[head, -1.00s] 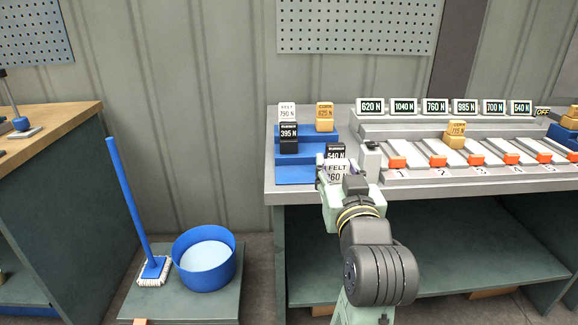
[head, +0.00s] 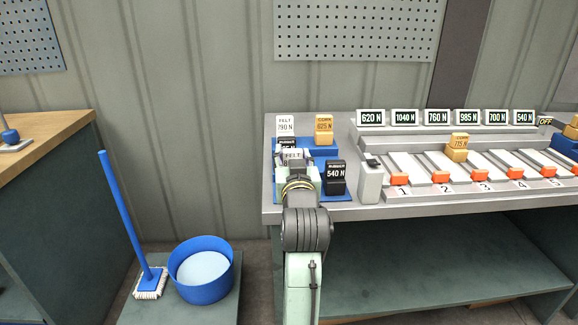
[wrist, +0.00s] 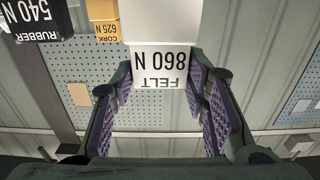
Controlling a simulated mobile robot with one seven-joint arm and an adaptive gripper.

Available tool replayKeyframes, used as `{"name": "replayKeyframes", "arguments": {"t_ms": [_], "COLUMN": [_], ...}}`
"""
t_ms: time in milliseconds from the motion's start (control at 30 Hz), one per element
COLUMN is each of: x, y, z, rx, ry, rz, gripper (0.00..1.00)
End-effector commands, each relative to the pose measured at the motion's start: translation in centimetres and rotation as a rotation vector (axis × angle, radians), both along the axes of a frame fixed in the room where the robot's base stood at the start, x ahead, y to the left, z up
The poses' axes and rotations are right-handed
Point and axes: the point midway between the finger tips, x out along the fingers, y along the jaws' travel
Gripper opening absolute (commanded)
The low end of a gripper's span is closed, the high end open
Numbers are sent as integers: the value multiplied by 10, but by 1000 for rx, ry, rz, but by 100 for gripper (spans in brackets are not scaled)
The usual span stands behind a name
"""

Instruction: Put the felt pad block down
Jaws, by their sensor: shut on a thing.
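My gripper (head: 295,161) is shut on the white felt pad block (head: 292,156), marked FELT 860 N in the wrist view (wrist: 160,66). Its pads flank the block in that view. In the head view the block is over the left part of the blue stepped rack (head: 318,163); I cannot tell whether it touches a step. My gripper and arm hide much of the rack. A black rubber block 540 N (head: 335,178) stands to the right on the rack's front.
A grey box (head: 371,183) and numbered lanes with orange tabs (head: 401,179) lie to the right.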

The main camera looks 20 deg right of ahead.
Motion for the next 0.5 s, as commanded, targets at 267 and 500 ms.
{"name": "replayKeyframes", "arguments": {"t_ms": [267, 500], "x": [16, 16], "y": [4, 4], "z": [-20, -36], "rx": [1, -2], "ry": [3, -3], "rz": [-1, -1], "gripper": [9, 9]}}
